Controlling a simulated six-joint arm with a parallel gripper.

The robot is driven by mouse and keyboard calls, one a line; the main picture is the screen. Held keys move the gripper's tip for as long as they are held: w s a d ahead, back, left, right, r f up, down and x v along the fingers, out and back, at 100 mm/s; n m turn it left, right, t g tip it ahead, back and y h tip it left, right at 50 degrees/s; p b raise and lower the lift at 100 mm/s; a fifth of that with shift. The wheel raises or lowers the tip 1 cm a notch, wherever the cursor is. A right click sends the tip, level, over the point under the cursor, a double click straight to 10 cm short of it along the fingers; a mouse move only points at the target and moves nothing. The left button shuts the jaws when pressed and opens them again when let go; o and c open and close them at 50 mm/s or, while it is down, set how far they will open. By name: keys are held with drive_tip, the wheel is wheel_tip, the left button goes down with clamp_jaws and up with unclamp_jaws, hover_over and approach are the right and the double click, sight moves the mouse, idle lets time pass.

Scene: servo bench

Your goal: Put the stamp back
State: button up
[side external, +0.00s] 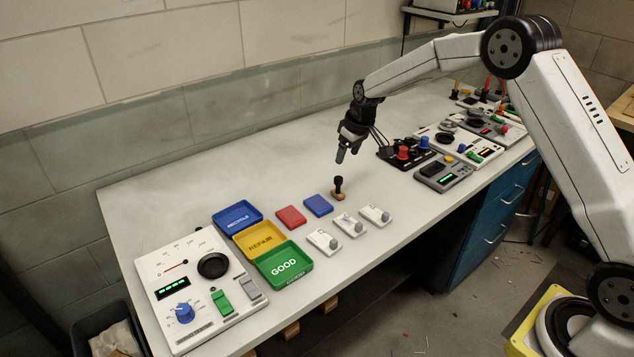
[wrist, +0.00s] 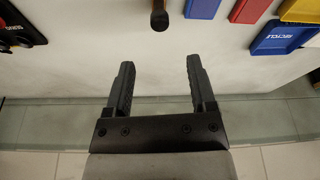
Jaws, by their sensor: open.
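The stamp (side external: 338,187) has a black handle and a wooden base. It stands upright on the bench, just right of the blue pad (side external: 318,205). A red pad (side external: 290,217) lies left of that. In the wrist view the stamp's dark handle (wrist: 159,18) shows at the top edge, cut off by the frame. My gripper (side external: 346,156) is open and empty, above and a little behind the stamp, apart from it. In the wrist view its two fingers (wrist: 157,66) are spread with bare bench between them.
Blue RECYCLE (side external: 237,214), yellow REPAIR (side external: 258,240) and green GOOD (side external: 285,267) trays stand to the left. Several white servo-like pieces (side external: 349,225) lie in front of the stamp. A test panel (side external: 195,285) is at far left; dark boxes with knobs (side external: 405,153) stand right.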

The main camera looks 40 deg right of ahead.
idle(0.4)
drive_tip(key=s+a, duration=0.3)
drive_tip(key=s, duration=1.2)
drive_tip(key=s+a+r+m, duration=0.1)
drive_tip(key=s+a, duration=0.3)
drive_tip(key=s, duration=1.1)
drive_tip(key=shift+s+m+g, duration=0.3)
